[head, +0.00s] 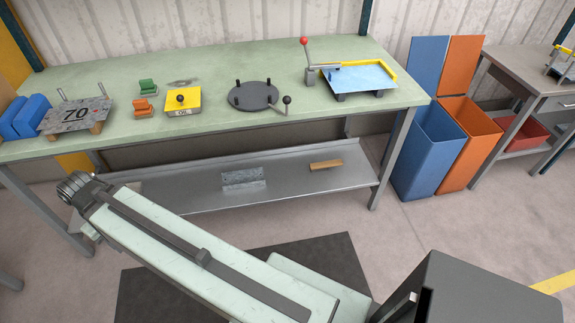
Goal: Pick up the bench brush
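A small tan, wood-coloured bar (325,165) lies on the grey lower shelf (290,185) under the green bench, towards its right end. It looks like the bench brush, but it is too small for me to make out bristles. My arm reaches across the lower left of the head view, well to the left of the bar and apart from it. The fingers of my gripper cannot be seen.
Grey metal pieces (243,178) lie left of the bar. The green bench top (215,70) above holds a round dark plate (253,95), a yellow block (183,101) and a blue-topped tool (358,78). Blue (426,150) and orange (468,140) bins stand right.

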